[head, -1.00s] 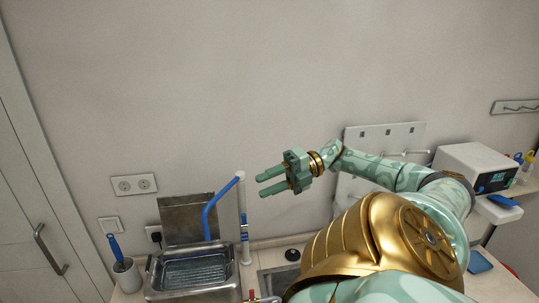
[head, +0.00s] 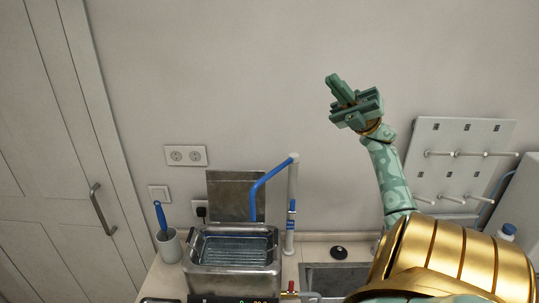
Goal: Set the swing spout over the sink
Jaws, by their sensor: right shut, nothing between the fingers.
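The blue swing spout (head: 268,174) bends from the top of a white post (head: 292,200). It reaches down to the left, over the metal bath, not over the sink. The sink (head: 325,272) is a grey basin right of the post, partly hidden by my right arm. My right gripper (head: 333,80) is raised in front of the wall, above and right of the spout and apart from it. Its fingers are together and empty. My left gripper is out of view.
The steel bath (head: 234,276) with its raised lid (head: 235,197) stands left of the post. A pot with a blue-handled brush (head: 169,246) is farther left. A pegged drying board (head: 455,150) hangs behind my right arm. The wall above the spout is clear.

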